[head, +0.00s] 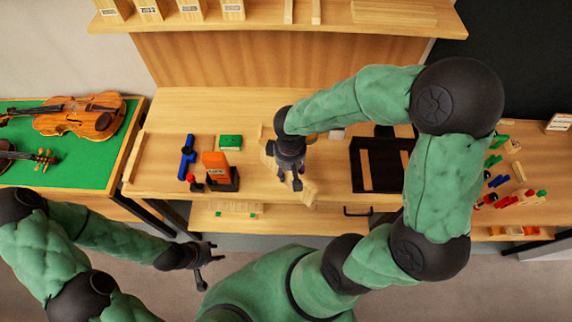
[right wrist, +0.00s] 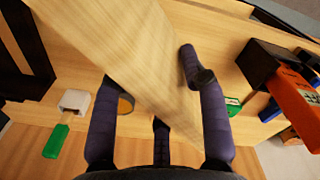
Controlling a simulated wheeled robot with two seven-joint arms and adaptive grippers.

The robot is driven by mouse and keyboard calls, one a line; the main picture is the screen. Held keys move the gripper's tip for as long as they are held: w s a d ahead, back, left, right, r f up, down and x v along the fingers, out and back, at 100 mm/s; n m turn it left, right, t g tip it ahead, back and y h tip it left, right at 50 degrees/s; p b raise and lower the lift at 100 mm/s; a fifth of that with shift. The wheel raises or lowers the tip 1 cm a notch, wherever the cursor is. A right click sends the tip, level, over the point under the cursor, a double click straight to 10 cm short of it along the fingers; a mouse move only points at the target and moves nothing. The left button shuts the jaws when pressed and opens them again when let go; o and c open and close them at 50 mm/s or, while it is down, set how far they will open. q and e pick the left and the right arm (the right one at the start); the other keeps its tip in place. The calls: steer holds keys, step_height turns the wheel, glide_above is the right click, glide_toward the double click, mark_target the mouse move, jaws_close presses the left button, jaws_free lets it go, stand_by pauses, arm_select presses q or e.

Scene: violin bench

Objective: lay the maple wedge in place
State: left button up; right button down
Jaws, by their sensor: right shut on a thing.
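My right gripper (head: 291,168) is over the front middle of the bench, pointing down, with its fingers around a pale wooden piece (head: 308,190), which looks like the maple wedge. In the right wrist view the pale piece (right wrist: 125,50) runs diagonally between the dark fingers (right wrist: 150,80) of this gripper. The gripper hides part of the piece in the head view, and I cannot tell whether it touches the bench. My left gripper (head: 208,265) is open and empty, in front of the bench and away from it.
The wooden bench (head: 190,112) holds an orange-and-black tool (head: 216,166), a blue clamp (head: 187,155) and a green box (head: 230,142) left of the right gripper. A dark tray (head: 384,186) lies to the right. Violins (head: 90,118) rest on a green-topped table at the far left.

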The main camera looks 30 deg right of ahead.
steer(key=w+d+f, duration=0.1)
steer(key=w+f, duration=0.1)
steer(key=w+d+f, duration=0.1)
steer(key=w+f, duration=0.1)
steer(key=w+d+f+b, duration=0.1)
steer(key=w+f, duration=0.1)
steer(key=shift+w+f, duration=0.1)
steer(key=shift+f, duration=0.1)
steer(key=shift+w+f+b, duration=0.15)
steer(key=shift+f+b, duration=0.1)
steer(key=shift+f, duration=0.65)
steer(key=shift+w+f+b, duration=0.1)
steer(key=shift+f+b, duration=0.15)
steer(key=shift+f, duration=0.65)
steer(key=shift+f, duration=0.1)
steer(key=c, duration=0.7)
jaws_free()
